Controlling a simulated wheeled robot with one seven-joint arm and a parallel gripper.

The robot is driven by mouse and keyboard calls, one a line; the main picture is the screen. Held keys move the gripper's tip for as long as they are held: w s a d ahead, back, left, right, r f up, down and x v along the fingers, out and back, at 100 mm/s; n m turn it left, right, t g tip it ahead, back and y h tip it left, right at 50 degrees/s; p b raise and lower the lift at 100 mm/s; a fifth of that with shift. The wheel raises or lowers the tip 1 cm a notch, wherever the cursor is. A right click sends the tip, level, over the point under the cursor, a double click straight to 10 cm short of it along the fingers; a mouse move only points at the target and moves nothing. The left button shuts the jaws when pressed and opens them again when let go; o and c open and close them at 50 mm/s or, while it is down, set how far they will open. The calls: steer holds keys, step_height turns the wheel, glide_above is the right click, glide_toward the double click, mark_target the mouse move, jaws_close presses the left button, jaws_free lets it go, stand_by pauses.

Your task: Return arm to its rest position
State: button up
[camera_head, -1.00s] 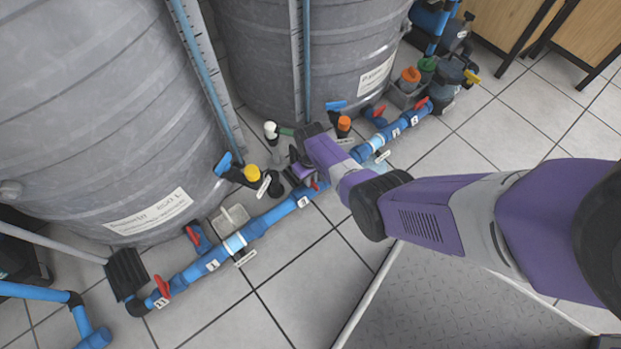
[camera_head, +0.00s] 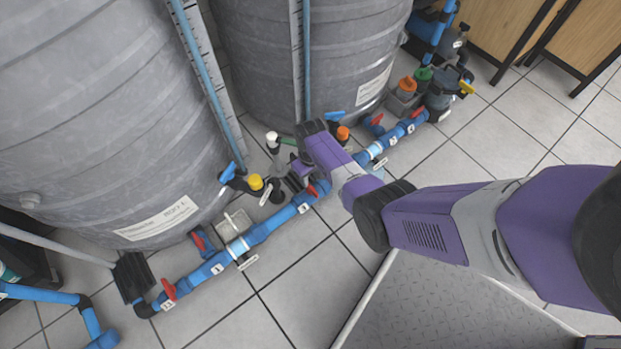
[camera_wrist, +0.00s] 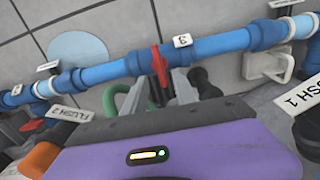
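My arm reaches from the right edge of the head view, with its purple and grey links bent down toward the blue pipe (camera_head: 265,226). My gripper (camera_head: 300,172) is at the pipe near the valve tagged 3; its fingertips are hard to make out there. In the wrist view, the purple gripper body fills the bottom, and two grey fingers (camera_wrist: 160,90) stand apart. The red valve handle (camera_wrist: 160,65) shows between and just beyond them, with visible gaps beside it. I cannot tell whether a finger touches it.
Two large grey tanks (camera_head: 95,110) stand behind the pipe. Yellow-capped (camera_head: 255,182) and orange-capped (camera_head: 342,133) fittings crowd near the gripper, with small hanging tags. Other red handles (camera_head: 168,288) sit along the pipe. The tiled floor (camera_head: 300,270) in front is clear.

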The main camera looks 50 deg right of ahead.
steer(key=shift+r, duration=0.45)
stand_by(0.3)
